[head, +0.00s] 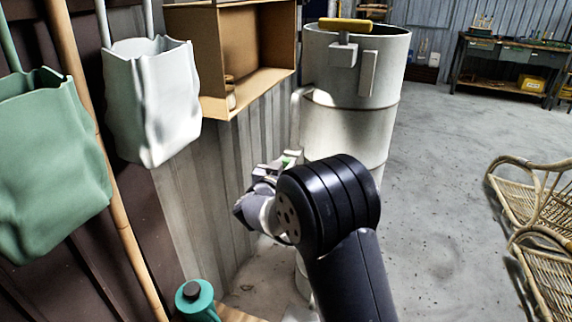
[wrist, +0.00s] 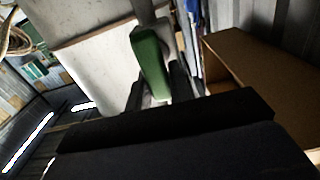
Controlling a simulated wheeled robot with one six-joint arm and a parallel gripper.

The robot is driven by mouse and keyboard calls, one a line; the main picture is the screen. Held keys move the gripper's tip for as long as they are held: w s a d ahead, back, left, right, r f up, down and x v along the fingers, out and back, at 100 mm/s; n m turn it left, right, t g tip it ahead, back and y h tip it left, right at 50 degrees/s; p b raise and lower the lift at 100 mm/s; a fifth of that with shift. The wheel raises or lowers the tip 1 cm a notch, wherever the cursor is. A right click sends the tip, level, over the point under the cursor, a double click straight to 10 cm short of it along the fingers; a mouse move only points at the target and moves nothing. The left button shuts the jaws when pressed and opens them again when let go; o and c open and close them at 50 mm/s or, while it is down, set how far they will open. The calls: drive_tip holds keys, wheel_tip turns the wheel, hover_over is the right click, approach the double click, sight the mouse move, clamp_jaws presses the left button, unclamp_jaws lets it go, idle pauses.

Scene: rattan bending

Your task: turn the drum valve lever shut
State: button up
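The pale drum (head: 345,125) stands upright in the middle of the head view. It also fills the upper left of the wrist view (wrist: 95,65). A green lever handle (wrist: 150,62) hangs from a grey fitting beside the drum. Only a speck of the green handle (head: 291,153) shows in the head view, at my gripper (head: 279,164). In the wrist view my gripper's dark fingers (wrist: 158,88) stand on either side of the handle's lower end. I cannot tell whether they press on it. My arm hides the drum's lower part.
A yellow bar handle (head: 345,25) sits at the drum's top rim. An open cardboard box (head: 212,65) is close at left, with white (head: 150,100) and green (head: 50,160) bags nearby. A teal bottle (head: 196,300) stands below. Rattan chairs (head: 540,200) stand right; floor between is clear.

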clamp_jaws()
drive_tip(key=shift+r+n+p, duration=0.15)
drive_tip(key=shift+n+p, duration=0.15)
drive_tip(key=shift+p, duration=0.45)
drive_tip(key=n+p, duration=0.1)
drive_tip(key=p, duration=0.2)
drive_tip(key=shift+a+r+n, duration=0.15)
drive_tip(key=shift+a+n, duration=0.05)
drive_tip(key=shift+n, duration=0.2)
drive_tip(key=n+p, duration=0.1)
drive_tip(key=p, duration=0.2)
drive_tip(key=shift+w+a+n, duration=0.1)
drive_tip(key=shift+a+n, duration=0.05)
drive_tip(key=shift+n, duration=0.25)
drive_tip(key=n+p, duration=0.3)
drive_tip(key=n, duration=0.1)
drive_tip(key=f+n+p, duration=0.1)
drive_tip(key=n+p, duration=0.2)
drive_tip(key=n, duration=0.2)
drive_tip(key=a+f+n+p, duration=0.1)
drive_tip(key=n+p, duration=0.2)
drive_tip(key=n, duration=0.1)
drive_tip(key=shift+w+f+n, duration=0.15)
drive_tip(key=shift+w+n, duration=0.05)
drive_tip(key=shift+n, duration=0.1)
